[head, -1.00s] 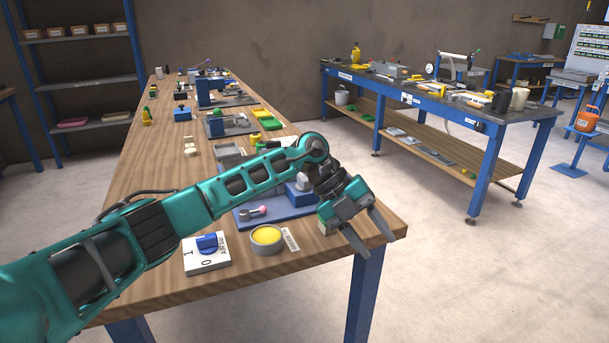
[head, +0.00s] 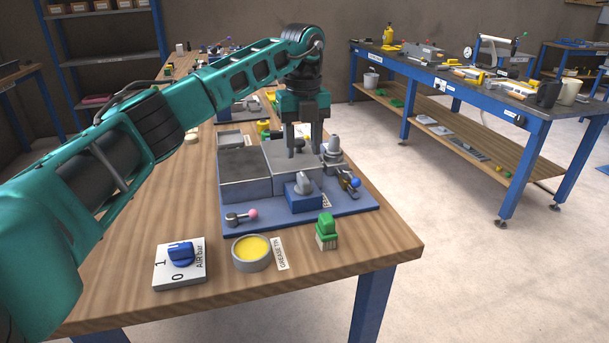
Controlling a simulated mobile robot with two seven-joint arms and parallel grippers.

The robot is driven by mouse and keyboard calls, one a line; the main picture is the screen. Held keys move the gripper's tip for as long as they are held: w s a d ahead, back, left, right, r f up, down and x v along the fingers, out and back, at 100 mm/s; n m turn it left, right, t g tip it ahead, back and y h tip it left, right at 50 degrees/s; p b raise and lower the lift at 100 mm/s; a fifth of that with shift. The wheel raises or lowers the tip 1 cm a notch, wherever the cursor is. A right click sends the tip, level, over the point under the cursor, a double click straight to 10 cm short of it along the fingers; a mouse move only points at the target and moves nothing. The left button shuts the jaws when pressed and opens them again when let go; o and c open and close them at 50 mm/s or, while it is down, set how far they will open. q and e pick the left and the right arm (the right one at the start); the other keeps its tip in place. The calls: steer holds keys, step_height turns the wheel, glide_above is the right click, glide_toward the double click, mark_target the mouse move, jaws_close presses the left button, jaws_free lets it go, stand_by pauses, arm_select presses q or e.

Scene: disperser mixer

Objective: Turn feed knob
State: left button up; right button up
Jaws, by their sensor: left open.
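A disperser mixer, a grey machine on a blue base plate (head: 300,216), stands on the wooden bench. A grey knob (head: 303,182) sits on a small blue block at its front; I see no readable label that names the feed knob. A grey stepped post (head: 333,147) rises at its right, beside a dark lever with a blue ball (head: 355,182). A short lever with a pink ball (head: 250,214) is at the front left. My left gripper (head: 303,149) points down, open and empty, above or behind the grey top of the machine; contact cannot be told. My right gripper is out of view.
My left arm crosses above the bench's left side. The bench's front right corner is clear.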

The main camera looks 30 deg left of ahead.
mark_target(303, 177)
arm_select(q)
step_height(303, 177, down, 8)
steer(key=shift+r, duration=0.15)
steer(key=shift+c, duration=0.3)
jaws_close()
